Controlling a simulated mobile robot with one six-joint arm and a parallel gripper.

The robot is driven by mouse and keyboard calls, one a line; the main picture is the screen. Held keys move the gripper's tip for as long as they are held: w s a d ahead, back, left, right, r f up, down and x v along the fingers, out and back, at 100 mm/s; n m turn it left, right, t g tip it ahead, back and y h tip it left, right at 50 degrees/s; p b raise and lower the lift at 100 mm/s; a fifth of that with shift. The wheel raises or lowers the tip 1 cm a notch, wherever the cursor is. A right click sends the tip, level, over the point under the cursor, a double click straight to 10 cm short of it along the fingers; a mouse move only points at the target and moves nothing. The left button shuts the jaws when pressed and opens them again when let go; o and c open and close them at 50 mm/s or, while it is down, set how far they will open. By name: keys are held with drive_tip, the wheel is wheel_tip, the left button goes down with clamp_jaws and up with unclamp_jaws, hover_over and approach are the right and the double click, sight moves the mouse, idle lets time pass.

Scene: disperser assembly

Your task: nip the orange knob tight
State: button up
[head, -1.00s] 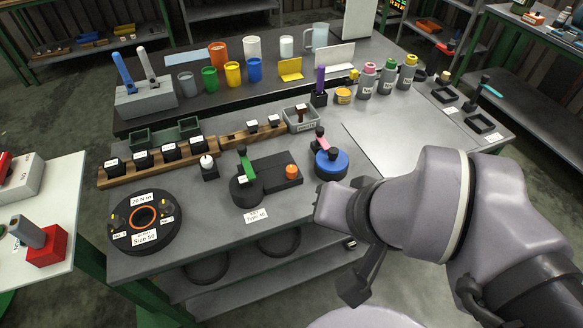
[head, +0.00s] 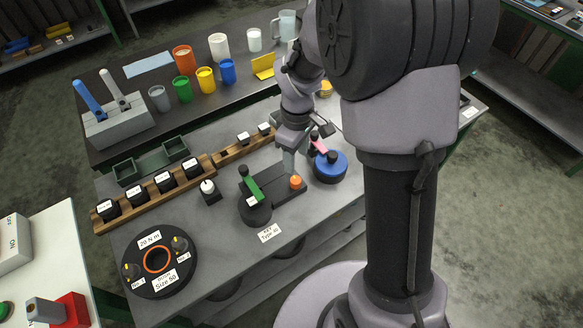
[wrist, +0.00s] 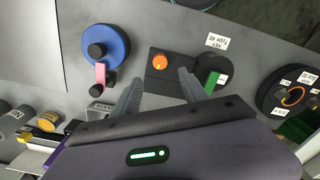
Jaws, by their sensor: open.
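The orange knob (head: 296,183) stands upright at the right end of a dark block (head: 284,197). In the wrist view the orange knob (wrist: 160,62) shows uncovered from above. My gripper (head: 291,168) points down just above and behind the knob. In the wrist view my gripper (wrist: 161,78) is open and empty, one finger to each side, with the knob slightly beyond the line between the fingertips. I see no contact with the knob; the exact height gap is hard to tell.
Left of the knob is a black round base (head: 256,211) with a green lever (head: 250,187). Right of it is a blue disc (head: 330,167) with a pink lever (head: 321,145). A labelled black ring fixture (head: 158,262) and a wooden rack (head: 150,194) stand further left.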

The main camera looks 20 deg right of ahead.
sight(295, 179)
wheel_tip(295, 179, down, 11)
drive_tip(key=b, duration=0.3)
drive_tip(key=shift+a+f, duration=0.1)
drive_tip(key=shift+c, duration=0.2)
clamp_jaws()
